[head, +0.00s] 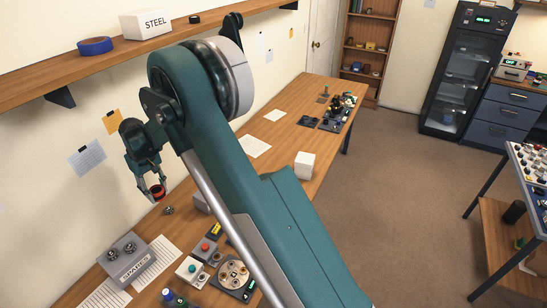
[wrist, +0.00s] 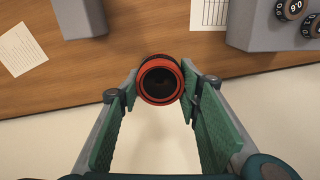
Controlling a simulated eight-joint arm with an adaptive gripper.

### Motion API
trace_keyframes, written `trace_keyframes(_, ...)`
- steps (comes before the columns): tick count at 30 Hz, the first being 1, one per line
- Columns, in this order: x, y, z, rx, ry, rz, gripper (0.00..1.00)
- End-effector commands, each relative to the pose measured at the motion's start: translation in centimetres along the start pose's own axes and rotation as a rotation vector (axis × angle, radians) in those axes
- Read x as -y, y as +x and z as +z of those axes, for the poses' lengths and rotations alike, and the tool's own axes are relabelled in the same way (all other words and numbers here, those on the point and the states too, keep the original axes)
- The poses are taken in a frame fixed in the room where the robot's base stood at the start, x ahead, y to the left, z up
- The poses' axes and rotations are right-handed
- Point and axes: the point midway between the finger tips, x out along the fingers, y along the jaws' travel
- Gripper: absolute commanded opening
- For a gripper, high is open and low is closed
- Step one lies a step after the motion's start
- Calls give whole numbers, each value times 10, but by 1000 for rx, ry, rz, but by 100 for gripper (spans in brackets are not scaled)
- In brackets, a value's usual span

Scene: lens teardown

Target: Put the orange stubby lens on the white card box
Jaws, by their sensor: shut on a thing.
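The orange stubby lens (wrist: 144,92) shows in the wrist view as a short black cylinder with orange-red rings, seen end-on. My gripper (wrist: 160,84) is shut on it, with a finger on each side. In the head view, my gripper (head: 153,188) hangs near the wall at the left, with the lens (head: 158,192) at its fingertips above the bench's back edge. A plain white box (head: 305,166), which looks like the white card box, stands on the bench farther right, well away from my gripper. Its visible top looks bare.
A grey SPARES box (head: 127,263) with knobs on top stands at the front left. Button boxes (head: 190,269) and a round plate (head: 232,275) are nearby. A white STEEL box (head: 146,23) and blue tape (head: 95,46) sit on the wall shelf (head: 60,78). Papers (head: 253,146) lie on the bench.

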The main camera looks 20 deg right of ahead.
Motion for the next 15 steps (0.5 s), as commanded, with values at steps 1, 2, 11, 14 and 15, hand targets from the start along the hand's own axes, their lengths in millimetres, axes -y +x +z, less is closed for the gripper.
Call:
trace_keyframes(1, -20, -2, 2, 0, 29, 0, 21)
trace_keyframes(2, -30, -3, 3, 0, 45, 0, 21)
trace_keyframes(11, -132, -13, 18, 0, 197, 0, 21)
trace_keyframes(14, -165, -17, 25, 0, 250, 0, 21)
trace_keyframes(15, -179, -18, 28, 0, 270, 0, 21)
